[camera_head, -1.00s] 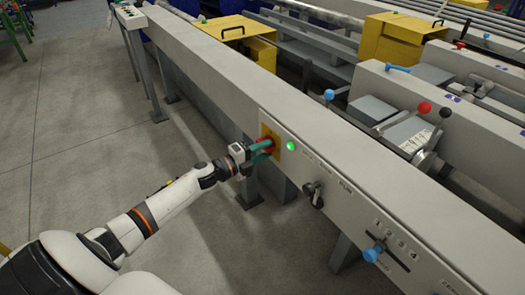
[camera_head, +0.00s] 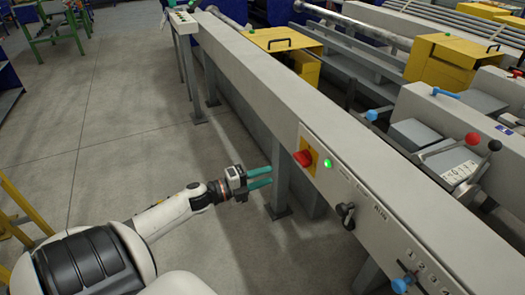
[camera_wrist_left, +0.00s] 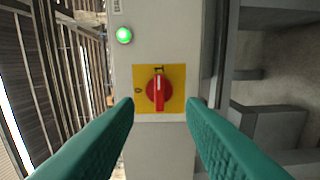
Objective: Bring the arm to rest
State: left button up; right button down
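My left gripper (camera_head: 260,178) has teal fingers and is held out over the floor, left of the control panel and apart from it. In the left wrist view its fingers (camera_wrist_left: 160,115) are spread with nothing between them. The red rotary switch (camera_head: 303,158) on its yellow plate sits on the panel face, beyond the fingertips. In the left wrist view the red switch (camera_wrist_left: 159,92) has its handle upright, toward the "1" mark. A green lamp (camera_head: 327,163) beside it is lit. My right gripper is not in view.
Table legs (camera_head: 280,180) stand near my left gripper. A yellow frame (camera_head: 22,208) is at the left. The floor (camera_head: 130,130) between is clear.

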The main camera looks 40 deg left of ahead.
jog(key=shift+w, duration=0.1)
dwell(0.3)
